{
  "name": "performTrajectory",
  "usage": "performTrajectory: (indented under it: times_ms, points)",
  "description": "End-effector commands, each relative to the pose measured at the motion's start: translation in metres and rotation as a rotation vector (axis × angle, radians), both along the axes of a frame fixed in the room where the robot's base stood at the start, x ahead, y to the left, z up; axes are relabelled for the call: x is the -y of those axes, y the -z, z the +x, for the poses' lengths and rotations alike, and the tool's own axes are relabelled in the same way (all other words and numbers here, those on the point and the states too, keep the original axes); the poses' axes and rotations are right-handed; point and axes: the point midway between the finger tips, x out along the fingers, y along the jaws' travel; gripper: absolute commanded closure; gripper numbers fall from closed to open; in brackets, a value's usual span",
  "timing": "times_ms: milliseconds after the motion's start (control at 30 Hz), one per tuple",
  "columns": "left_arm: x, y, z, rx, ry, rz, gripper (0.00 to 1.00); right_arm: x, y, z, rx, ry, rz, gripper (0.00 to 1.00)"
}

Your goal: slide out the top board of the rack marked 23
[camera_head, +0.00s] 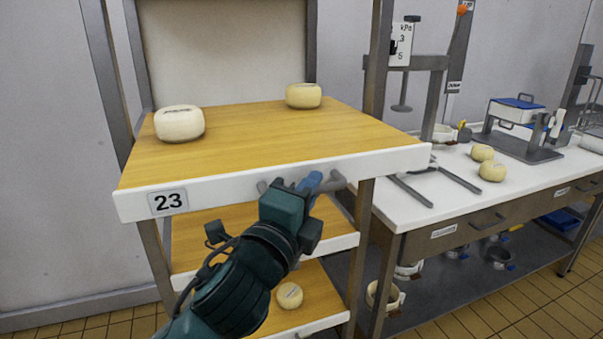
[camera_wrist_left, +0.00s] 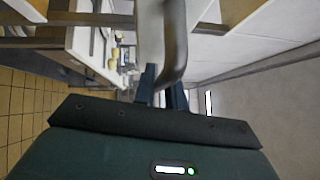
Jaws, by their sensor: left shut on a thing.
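The rack's top board (camera_head: 240,135) is a wooden shelf with a white front edge and a plate marked 23 (camera_head: 168,202). Its front edge appears to stand out ahead of the lower boards. Two pale cheeses rest on it, one at the left (camera_head: 180,123) and one at the back (camera_head: 304,95). My left gripper (camera_head: 310,182) is shut on the grey handle (camera_head: 336,181) at the board's front; its fingers hide part of it. In the left wrist view, the handle (camera_wrist_left: 174,42) runs between the fingertips (camera_wrist_left: 162,84). My right gripper is not in view.
Lower boards (camera_head: 342,245) sit beneath, one with a small cheese (camera_head: 289,295). A white-topped workbench (camera_head: 420,205) with tools and cheeses stands close at the right. A grey wall is at the left, and tiled floor (camera_head: 520,310) shows at the lower right.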

Motion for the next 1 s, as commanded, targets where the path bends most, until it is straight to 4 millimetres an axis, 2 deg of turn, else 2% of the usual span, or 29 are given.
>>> performTrajectory:
  times_ms: [167, 500, 533, 767, 1000]
  points:
    - [0.0027, 0.0001, -0.0080, -0.001, 0.001, -0.001, 1.00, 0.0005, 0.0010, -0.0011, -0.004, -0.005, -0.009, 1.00]
    - [0.0029, 0.0003, -0.0087, 0.000, 0.000, -0.001, 1.00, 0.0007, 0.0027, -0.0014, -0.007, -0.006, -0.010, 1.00]
    - [0.0029, 0.0004, -0.0087, 0.000, 0.000, -0.001, 0.87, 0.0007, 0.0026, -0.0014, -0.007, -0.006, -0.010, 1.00]
    - [0.0029, 0.0003, -0.0085, 0.000, 0.000, -0.001, 0.68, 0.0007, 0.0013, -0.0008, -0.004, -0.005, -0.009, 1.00]
    - [0.0028, 0.0002, -0.0086, 0.000, 0.000, 0.000, 0.66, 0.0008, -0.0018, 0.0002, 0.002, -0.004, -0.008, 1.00]
